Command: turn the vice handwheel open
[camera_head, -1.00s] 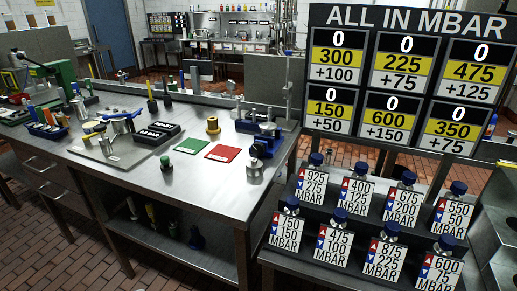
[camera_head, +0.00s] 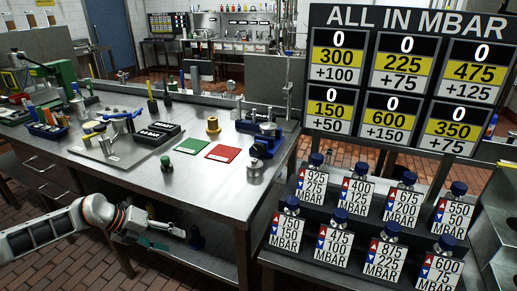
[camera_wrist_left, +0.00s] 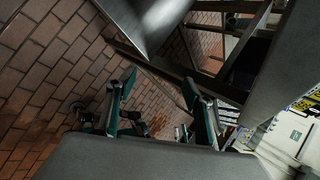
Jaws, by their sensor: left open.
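A blue vice (camera_head: 266,140) stands near the right front corner of the steel bench. A round dark blue part (camera_head: 258,150) on its front left may be the handwheel, but it is too small to tell. My left gripper (camera_head: 152,243) is in front of the bench, below its top, well left of and lower than the vice. In the left wrist view its two teal fingers (camera_wrist_left: 162,105) are apart with nothing between them, above the brick floor. The vice is not recognisable in that view. My right gripper is not in view.
The bench's steel top (camera_head: 215,182) lies above my left gripper, with its front edge and lower shelf close by. A green mat (camera_head: 186,146) and a red mat (camera_head: 222,153) lie left of the vice. Black racks with labelled bottles (camera_head: 350,215) stand to the right.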

